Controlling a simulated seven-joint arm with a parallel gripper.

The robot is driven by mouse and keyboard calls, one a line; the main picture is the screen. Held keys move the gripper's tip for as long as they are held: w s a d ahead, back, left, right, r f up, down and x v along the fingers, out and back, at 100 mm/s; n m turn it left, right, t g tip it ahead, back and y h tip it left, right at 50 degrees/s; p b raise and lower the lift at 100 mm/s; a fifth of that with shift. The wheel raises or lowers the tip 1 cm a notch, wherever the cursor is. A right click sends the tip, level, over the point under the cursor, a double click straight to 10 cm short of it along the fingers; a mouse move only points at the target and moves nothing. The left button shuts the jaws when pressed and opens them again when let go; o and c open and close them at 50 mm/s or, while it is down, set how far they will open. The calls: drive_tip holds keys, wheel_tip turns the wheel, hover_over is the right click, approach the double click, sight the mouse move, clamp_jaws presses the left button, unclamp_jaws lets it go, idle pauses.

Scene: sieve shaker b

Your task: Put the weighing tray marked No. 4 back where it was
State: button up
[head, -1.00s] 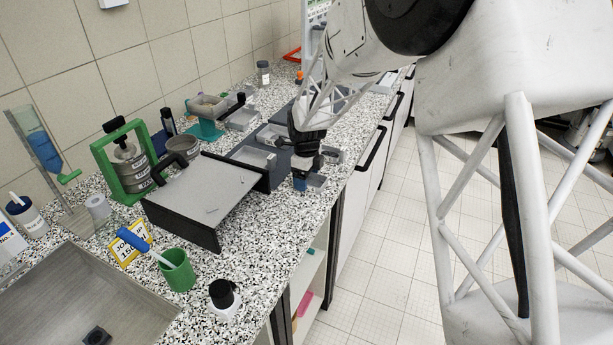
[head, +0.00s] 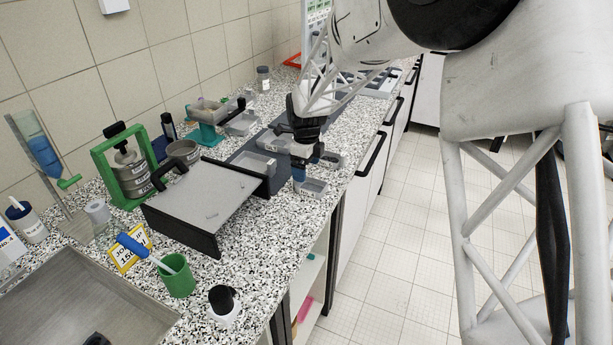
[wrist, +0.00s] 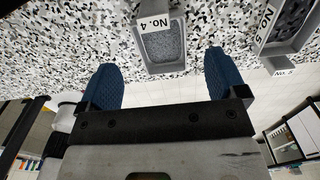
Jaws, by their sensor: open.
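The weighing tray marked No. 4 (wrist: 166,48) is a small grey tray with a speckled grey filling and a white label. It stands on the speckled counter, and in the head view it is the tray (head: 314,187) by the front edge. My gripper (wrist: 165,85) is open, with its blue fingers apart and nothing between them. In the wrist view the tray lies just beyond the fingertips, roughly centred between them. In the head view my gripper (head: 304,172) is right over or beside the tray, and its far finger is partly hidden.
Another labelled grey tray (wrist: 283,38) stands to the right in the wrist view. A slate-blue mat (head: 243,157) holds further trays behind my gripper. A grey-topped, black-sided box (head: 205,195) stands close on the left.

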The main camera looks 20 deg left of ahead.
wheel_tip(320, 180, up, 6)
drive_tip(key=shift+r, duration=0.15)
idle(0.4)
idle(0.7)
drive_tip(key=s+d+r+n, duration=0.3)
drive_tip(key=s+d+r, duration=0.1)
drive_tip(key=d, duration=0.7)
drive_tip(key=s+d+r+n+t, duration=0.1)
drive_tip(key=s+d+r+n, duration=0.25)
drive_tip(key=d, duration=0.75)
drive_tip(key=s+d+r+n, duration=0.2)
drive_tip(key=s+d+r, duration=0.15)
drive_tip(key=d, duration=0.75)
drive_tip(key=s+d+f+n+t, duration=0.1)
drive_tip(key=s+d+n, duration=0.8)
drive_tip(key=s+d, duration=1)
drive_tip(key=s+f, duration=0.1)
drive_tip(key=s, duration=0.3)
drive_tip(key=shift+s+d+f+t, duration=0.15)
drive_tip(key=shift+s+d+t, duration=0.05)
drive_tip(key=shift+s+t, duration=0.1)
